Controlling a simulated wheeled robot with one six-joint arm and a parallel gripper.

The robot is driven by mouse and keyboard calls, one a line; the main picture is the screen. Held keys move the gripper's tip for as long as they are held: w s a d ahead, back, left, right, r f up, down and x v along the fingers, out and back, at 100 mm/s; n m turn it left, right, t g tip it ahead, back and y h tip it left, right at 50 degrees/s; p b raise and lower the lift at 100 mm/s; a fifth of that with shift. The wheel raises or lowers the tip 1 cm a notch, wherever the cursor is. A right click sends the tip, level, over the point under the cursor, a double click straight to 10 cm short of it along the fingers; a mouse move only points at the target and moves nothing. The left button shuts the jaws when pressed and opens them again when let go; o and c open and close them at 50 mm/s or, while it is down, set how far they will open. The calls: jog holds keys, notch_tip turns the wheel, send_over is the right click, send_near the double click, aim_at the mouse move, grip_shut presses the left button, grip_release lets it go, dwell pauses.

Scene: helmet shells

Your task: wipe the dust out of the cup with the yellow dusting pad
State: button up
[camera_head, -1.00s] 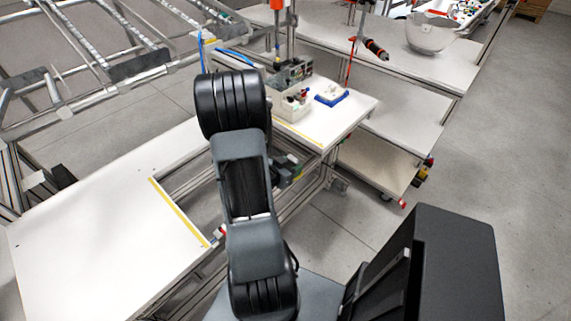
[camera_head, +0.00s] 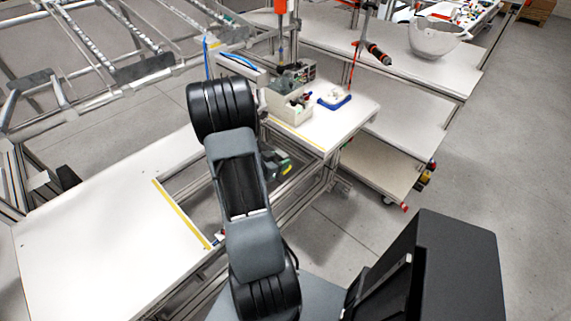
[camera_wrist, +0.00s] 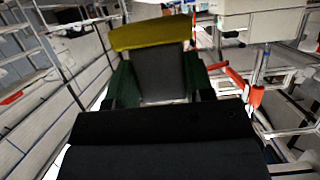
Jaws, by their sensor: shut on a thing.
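The yellow dusting pad (camera_wrist: 150,33) shows in the wrist view, across the ends of the green fingers of my gripper (camera_wrist: 159,66). My gripper is shut on the pad and holds it up in the air. A dark grey face shows between the fingers. I cannot make out the cup or any dust in either view.
A pale bin (camera_head: 289,106) with small items and a blue-edged tray (camera_head: 334,99) stand on the workbench. A translucent bowl-like shell (camera_head: 434,37) sits on the far bench. The white table (camera_head: 90,235) at left is bare. An orange-and-black tool (camera_head: 378,53) hangs near the back.

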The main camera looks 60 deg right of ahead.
jog(key=w+d, duration=0.1)
jog(key=w, duration=0.2)
jog(key=w+d, duration=0.1)
jog(key=w, duration=0.2)
jog(key=w+d+p, duration=0.1)
jog(key=w, duration=0.2)
jog(key=shift+w, duration=0.15)
jog(key=shift+f+b, duration=0.45)
jog(key=shift+f, duration=0.25)
jog(key=shift+f+b, duration=0.8)
jog(key=shift+f, duration=0.35)
jog(key=shift+f, duration=0.75)
dwell(2.6)
jog(key=shift+s+f, duration=0.1)
jog(key=shift+s, duration=0.15)
dwell(0.4)
jog(key=shift+s+a, duration=0.3)
jog(key=shift+s, duration=0.45)
jog(key=shift+w, duration=0.15)
